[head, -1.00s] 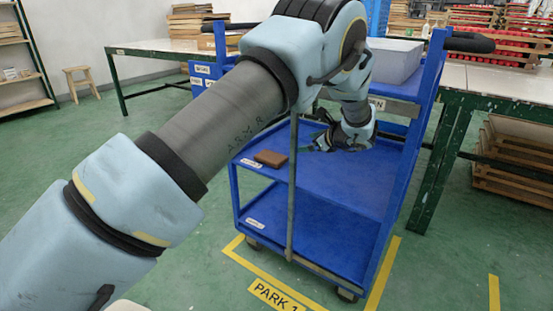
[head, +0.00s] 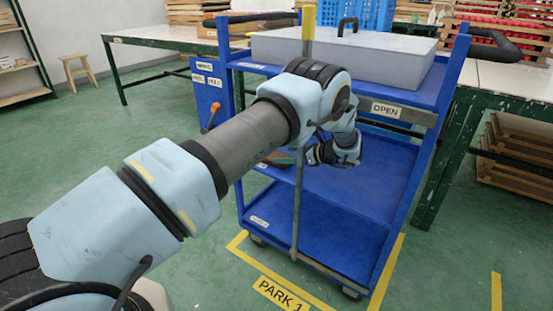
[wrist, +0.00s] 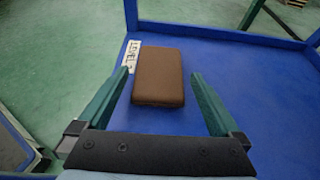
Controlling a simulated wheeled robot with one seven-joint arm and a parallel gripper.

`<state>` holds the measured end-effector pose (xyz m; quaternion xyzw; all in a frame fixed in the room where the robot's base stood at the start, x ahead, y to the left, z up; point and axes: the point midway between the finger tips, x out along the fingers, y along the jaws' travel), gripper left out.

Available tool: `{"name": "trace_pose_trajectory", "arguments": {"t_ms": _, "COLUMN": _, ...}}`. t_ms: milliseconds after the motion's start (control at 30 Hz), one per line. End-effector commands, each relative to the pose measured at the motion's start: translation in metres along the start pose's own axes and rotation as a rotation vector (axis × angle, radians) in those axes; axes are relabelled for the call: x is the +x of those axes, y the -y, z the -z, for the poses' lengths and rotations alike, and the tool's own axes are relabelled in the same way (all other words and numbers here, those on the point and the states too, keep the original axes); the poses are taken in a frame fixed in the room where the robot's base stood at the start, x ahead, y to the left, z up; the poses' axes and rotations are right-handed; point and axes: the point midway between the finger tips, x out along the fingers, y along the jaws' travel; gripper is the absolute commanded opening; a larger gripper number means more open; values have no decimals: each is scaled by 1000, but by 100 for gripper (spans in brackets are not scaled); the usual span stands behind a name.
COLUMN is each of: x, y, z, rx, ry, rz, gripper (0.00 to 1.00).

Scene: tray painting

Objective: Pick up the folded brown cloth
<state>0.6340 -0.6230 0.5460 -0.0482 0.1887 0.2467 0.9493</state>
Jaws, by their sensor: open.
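The folded brown cloth (wrist: 158,77) lies flat on the blue middle shelf (wrist: 228,62) of the trolley, beside a white label at the shelf's edge. In the wrist view my gripper (wrist: 155,88) is open, its two green fingers apart on the left and right of the cloth's near part. The cloth looks clear of both fingers; how high the fingers are above the shelf I cannot tell. In the head view my gripper (head: 288,156) is over the left part of that shelf, and my arm hides most of the cloth.
A grey box (head: 340,48) with a black handle sits on the trolley's top level, above the middle shelf. A thin upright post (head: 299,190) stands at the trolley's front, close to my arm. The right part of the middle shelf (head: 370,185) is bare.

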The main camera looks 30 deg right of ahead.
Motion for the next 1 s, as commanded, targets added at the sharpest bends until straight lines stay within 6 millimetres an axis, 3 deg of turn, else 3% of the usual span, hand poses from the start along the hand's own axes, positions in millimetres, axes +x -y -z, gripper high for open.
{"name": "trace_pose_trajectory", "arguments": {"t_ms": 167, "x": 13, "y": 0, "z": 1, "rx": -1, "ry": -1, "rz": -1, "gripper": 100}}
{"name": "trace_pose_trajectory", "arguments": {"t_ms": 433, "x": 50, "y": 0, "z": 3, "rx": -2, "ry": -2, "rz": 0, "gripper": 100}}
{"name": "trace_pose_trajectory", "arguments": {"t_ms": 700, "x": 54, "y": 0, "z": 2, "rx": -2, "ry": -1, "rz": 2, "gripper": 99}}
{"name": "trace_pose_trajectory", "arguments": {"t_ms": 1000, "x": 54, "y": 0, "z": 2, "rx": -2, "ry": -1, "rz": 2, "gripper": 65}}
